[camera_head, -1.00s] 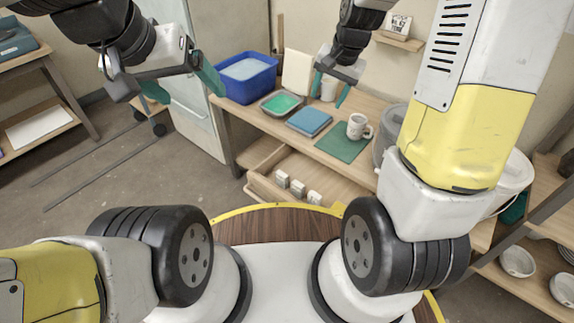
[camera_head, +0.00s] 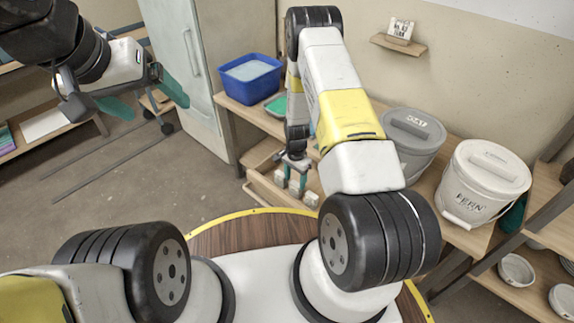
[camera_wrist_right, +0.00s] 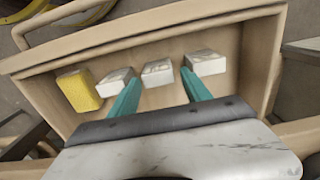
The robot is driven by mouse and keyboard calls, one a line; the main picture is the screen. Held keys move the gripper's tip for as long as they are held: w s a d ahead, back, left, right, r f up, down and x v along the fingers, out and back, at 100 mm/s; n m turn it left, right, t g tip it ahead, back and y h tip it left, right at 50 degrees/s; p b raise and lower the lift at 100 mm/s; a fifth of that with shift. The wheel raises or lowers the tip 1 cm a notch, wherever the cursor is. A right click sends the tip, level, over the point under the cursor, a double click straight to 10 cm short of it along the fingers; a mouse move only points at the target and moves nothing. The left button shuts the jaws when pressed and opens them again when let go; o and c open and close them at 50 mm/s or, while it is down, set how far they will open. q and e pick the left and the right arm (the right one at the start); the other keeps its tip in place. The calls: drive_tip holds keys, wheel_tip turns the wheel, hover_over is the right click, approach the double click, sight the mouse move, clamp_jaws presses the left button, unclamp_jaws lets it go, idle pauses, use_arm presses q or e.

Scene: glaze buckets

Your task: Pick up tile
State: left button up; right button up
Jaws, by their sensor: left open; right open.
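Small white tiles with faint markings sit in the open drawer. In the head view I see a left tile (camera_head: 280,178), a middle one (camera_head: 295,187) and a right one (camera_head: 311,199). The right wrist view shows left (camera_wrist_right: 116,81), middle (camera_wrist_right: 157,73) and right (camera_wrist_right: 205,63) tiles, plus a yellow block (camera_wrist_right: 79,90). My right gripper (camera_head: 294,164) is open over the drawer; in the wrist view its fingertips (camera_wrist_right: 161,84) lie either side of the middle tile, apparently empty. Contact with the tiles cannot be told. My left gripper (camera_head: 145,98) is open and empty, over the floor.
The drawer's wooden walls (camera_wrist_right: 150,38) surround the tiles closely. Above it, the table holds a blue tub (camera_head: 249,88), a partly hidden green tray (camera_head: 277,106), a grey bucket (camera_head: 411,150) and a white bucket (camera_head: 480,190). A cabinet (camera_head: 180,60) stands at left.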

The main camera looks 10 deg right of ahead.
sight(296, 189)
wheel_tip(296, 189, down, 6)
drive_tip(key=shift+s+d+f, duration=0.1)
drive_tip(key=shift+d, duration=0.05)
clamp_jaws()
idle(0.3)
